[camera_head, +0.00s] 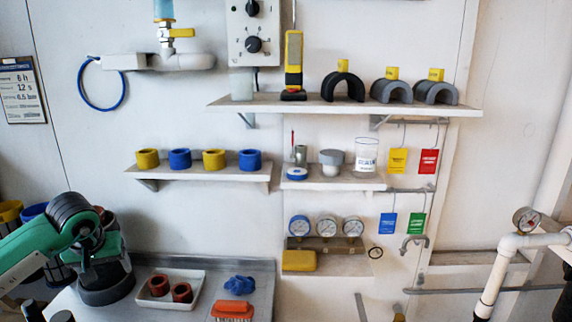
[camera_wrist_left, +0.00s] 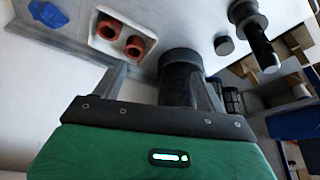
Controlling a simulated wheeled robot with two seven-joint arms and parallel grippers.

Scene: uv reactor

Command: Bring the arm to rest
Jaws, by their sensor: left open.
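My left arm (camera_head: 40,245), green with black joints, comes in from the left in the head view. Its hand (camera_head: 108,248) points down over the left end of the grey bench. In the left wrist view my left gripper (camera_wrist_left: 162,76) is open, its two grey fingers spread apart. A black cylinder (camera_wrist_left: 180,78) stands between or just beyond the fingers; I cannot tell whether they touch it. In the head view the fingertips are hard to make out against dark parts. My right gripper is in neither view.
A white tray (camera_head: 194,276) with two red-brown rings lies right of the hand. A blue item (camera_head: 240,285) and an orange brush (camera_head: 233,310) lie further right on the bench. Shelves with colored rings (camera_head: 185,174) and gauges (camera_head: 326,226) are on the wall behind.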

